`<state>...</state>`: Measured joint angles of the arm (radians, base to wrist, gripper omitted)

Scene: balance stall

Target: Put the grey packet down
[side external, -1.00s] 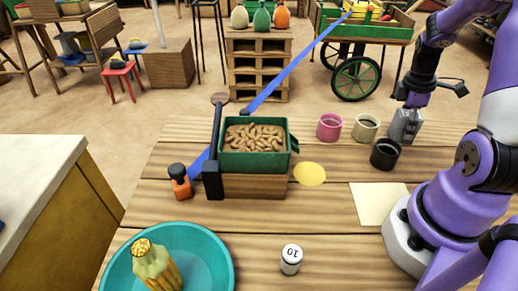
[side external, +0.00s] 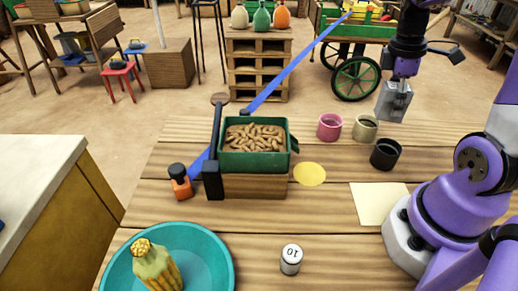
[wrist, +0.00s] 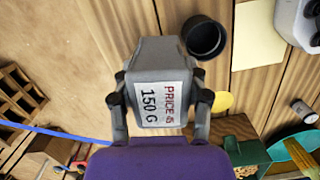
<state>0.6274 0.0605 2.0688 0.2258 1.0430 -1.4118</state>
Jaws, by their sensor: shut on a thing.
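The grey packet (side external: 394,101) is held in my gripper (side external: 400,80), up in the air above the far right part of the table in the side external view. In the wrist view the packet (wrist: 160,60) shows a white label reading "PRICE 45" and "150 G". The two fingers of my gripper (wrist: 160,100) are closed on the packet's sides. The packet's underside and the gap below it are hard to judge.
A black cup (side external: 385,154), a cream cup (side external: 365,128) and a pink cup (side external: 330,127) stand below and left of the packet. A cream sheet (side external: 378,203) lies nearer.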

